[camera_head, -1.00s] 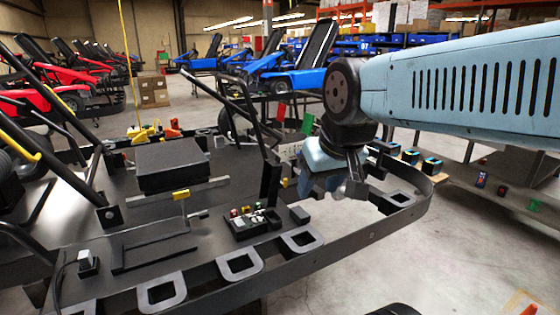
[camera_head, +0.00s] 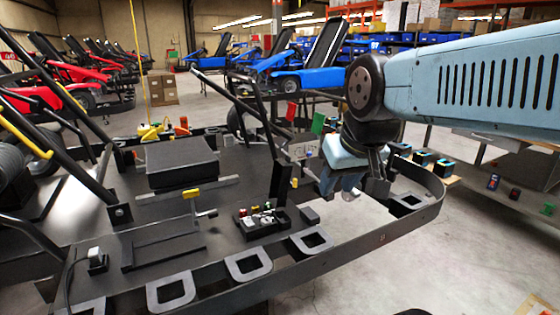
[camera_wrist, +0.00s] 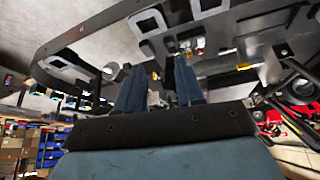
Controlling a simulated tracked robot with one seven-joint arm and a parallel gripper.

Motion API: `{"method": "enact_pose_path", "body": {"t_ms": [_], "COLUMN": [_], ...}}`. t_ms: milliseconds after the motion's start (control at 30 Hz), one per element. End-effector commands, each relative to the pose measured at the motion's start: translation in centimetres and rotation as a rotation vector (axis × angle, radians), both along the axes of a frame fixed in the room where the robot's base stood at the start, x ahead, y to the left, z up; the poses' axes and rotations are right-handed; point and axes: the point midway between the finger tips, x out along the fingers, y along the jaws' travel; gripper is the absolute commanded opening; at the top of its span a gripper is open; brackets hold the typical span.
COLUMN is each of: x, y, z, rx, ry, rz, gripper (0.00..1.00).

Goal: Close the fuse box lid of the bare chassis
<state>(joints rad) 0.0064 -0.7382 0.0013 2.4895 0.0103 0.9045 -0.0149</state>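The bare chassis (camera_head: 230,176) is a dark flat kart frame with a raised rim, spanning the left and middle of the head view. The fuse box (camera_head: 262,226) is a small black box near its front edge, with red, yellow and green fuses exposed, so its lid is not over them. I cannot make out the lid clearly. The fuse box also shows at the top of the wrist view (camera_wrist: 190,36). My gripper (camera_head: 338,190) hangs right of the fuse box, apart from it. In the wrist view its two blue fingers (camera_wrist: 158,75) are spread, with no held object visible.
A thin upright dark post (camera_head: 278,182) stands behind the fuse box. A black box (camera_head: 182,165) and a yellow-tipped lever (camera_head: 191,194) are to its left. Cut-out tabs (camera_head: 310,241) line the front rim. A bench (camera_head: 510,180) with small items stands at the right.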

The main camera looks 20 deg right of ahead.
Motion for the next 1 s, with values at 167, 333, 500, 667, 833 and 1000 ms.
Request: {"method": "enact_pose_path", "body": {"t_ms": [167,333,500,667,833,1000], "x": [2.7,6.8,11.1,15.4,20.0,24.7], "y": [0.1,0.1,-0.3,-1.1,-2.5,-4.5], "z": [0.8,1.7,2.2,2.2,1.8,0.9], "rx": [0.017,0.053,0.102,0.157,0.223,0.294], "ry": [0.051,0.105,0.145,0.169,0.177,0.165], "rz": [0.029,0.084,0.142,0.198,0.257,0.316], "gripper": [0.19,0.03,0.0,0.0,0.0,0.0]}}
